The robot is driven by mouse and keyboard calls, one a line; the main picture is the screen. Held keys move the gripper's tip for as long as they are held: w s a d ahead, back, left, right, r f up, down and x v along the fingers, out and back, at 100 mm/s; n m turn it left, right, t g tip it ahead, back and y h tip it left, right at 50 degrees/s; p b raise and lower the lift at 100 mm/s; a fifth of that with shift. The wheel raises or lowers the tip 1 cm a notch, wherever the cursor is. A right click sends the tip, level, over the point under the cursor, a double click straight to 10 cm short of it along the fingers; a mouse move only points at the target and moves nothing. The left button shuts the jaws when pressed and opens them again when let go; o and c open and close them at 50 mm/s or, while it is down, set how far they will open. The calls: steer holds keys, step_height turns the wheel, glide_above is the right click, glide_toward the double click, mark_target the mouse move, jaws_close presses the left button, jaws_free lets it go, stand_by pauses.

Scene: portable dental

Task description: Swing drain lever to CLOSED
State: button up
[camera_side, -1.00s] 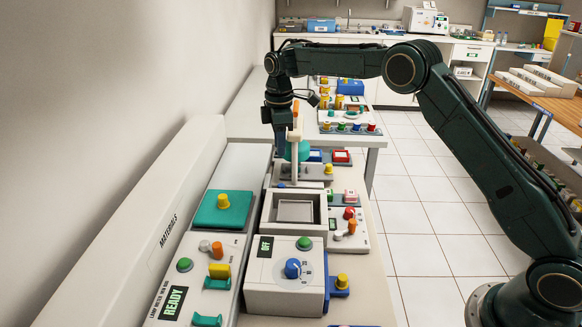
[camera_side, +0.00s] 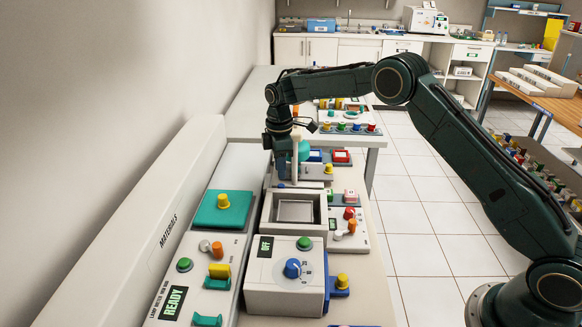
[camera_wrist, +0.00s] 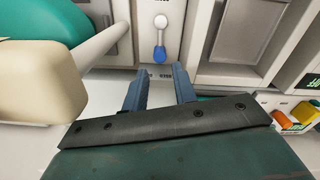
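A small lever with a blue tip (camera_wrist: 160,53) and a pale pivot shows at the top middle of the wrist view, on a light panel. Small dark lettering sits below it, too small to read surely. My gripper (camera_wrist: 159,80) has its two blue-grey fingers apart with nothing between them. The fingertips are just below the lever tip in that view; whether they touch it I cannot tell. In the side view my gripper (camera_side: 283,168) points down beside the teal bowl (camera_side: 304,151) and white post, and the lever is hidden.
A beige block on a white rod (camera_wrist: 35,82) and the teal bowl crowd the wrist view's left. A square grey basin (camera_side: 295,212) is in front of my gripper. An OFF box (camera_side: 285,275) and a teal pad (camera_side: 223,210) stand nearer the camera.

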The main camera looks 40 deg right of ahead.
mark_target(281, 185)
steer(key=shift+f, duration=3.3)
steer(key=shift+c, duration=0.5)
